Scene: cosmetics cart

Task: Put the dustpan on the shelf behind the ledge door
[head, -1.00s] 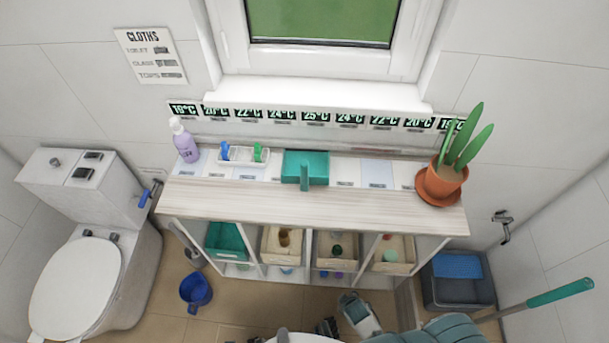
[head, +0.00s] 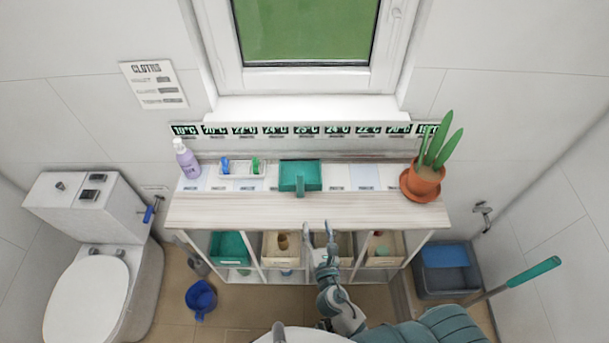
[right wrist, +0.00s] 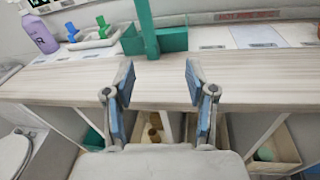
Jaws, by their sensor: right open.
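The teal dustpan (head: 302,176) lies on top of the shelf unit (head: 250,213), its handle pointing toward me over the pale wooden front ledge. It also shows in the right wrist view (right wrist: 170,40), just beyond my fingers. My right gripper (head: 319,230) is open and empty in front of the unit's front edge, a little to the right of the dustpan's handle. In the right wrist view its two blue-padded fingers (right wrist: 158,85) stand wide apart with the handle's end between and beyond them. My left gripper is not in view. I cannot make out a separate ledge door.
A lilac bottle (head: 187,159) and a white tray (head: 241,169) with blue and green items stand left of the dustpan. A potted plant (head: 424,184) stands at the right end. Bins fill the compartments below. A blue bucket (head: 201,298) is on the floor.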

